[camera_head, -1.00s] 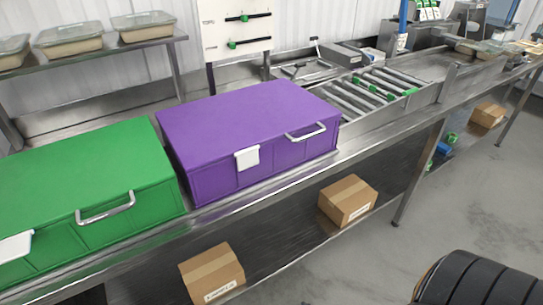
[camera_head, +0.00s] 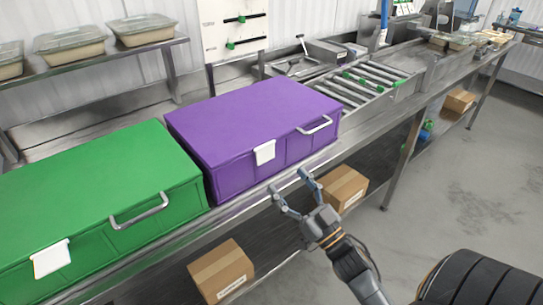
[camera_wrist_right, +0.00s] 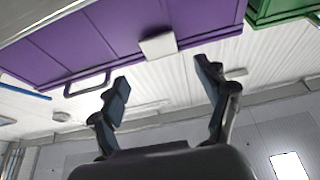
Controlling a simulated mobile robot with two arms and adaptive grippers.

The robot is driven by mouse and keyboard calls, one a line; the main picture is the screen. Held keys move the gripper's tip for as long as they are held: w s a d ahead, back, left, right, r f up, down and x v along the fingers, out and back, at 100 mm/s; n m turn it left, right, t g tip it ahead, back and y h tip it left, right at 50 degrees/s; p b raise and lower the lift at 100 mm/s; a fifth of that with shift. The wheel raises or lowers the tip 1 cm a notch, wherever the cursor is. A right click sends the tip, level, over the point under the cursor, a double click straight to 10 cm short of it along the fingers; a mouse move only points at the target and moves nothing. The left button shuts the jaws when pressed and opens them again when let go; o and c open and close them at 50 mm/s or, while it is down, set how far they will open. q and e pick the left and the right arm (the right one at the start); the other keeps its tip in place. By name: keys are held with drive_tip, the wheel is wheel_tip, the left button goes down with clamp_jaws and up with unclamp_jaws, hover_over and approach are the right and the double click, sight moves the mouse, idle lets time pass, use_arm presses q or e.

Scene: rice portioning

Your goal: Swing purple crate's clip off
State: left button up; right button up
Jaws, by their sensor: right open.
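The purple crate (camera_head: 250,125) stands closed on the steel counter, with a silver handle (camera_head: 314,125) on its front. Its white clip (camera_head: 265,152) lies against the front face at the lid edge, left of the handle. In the right wrist view the clip (camera_wrist_right: 158,46) shows beyond the fingertips, between them. My right gripper (camera_head: 290,183) is open and empty, in front of the crate and a little below and right of the clip, apart from it. The open fingers (camera_wrist_right: 160,78) also show in the right wrist view. My left gripper is not in view.
A green crate (camera_head: 90,205) with its own white clip (camera_head: 51,258) stands to the left. A roller conveyor (camera_head: 365,88) lies to the right. Cardboard boxes (camera_head: 221,272) sit on the lower shelf. Lidded tubs (camera_head: 70,44) stand on the back shelf.

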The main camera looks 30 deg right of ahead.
sight(266, 153)
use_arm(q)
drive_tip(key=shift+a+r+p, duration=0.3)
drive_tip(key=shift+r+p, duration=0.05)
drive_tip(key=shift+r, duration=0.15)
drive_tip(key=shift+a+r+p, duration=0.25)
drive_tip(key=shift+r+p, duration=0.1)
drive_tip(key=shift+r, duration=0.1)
use_arm(e)
drive_tip(key=x, duration=0.7)
drive_tip(key=shift+w, duration=0.3)
drive_tip(key=c, duration=1.2)
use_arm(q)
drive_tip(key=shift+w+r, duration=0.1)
use_arm(e)
drive_tip(key=shift+o, duration=0.2)
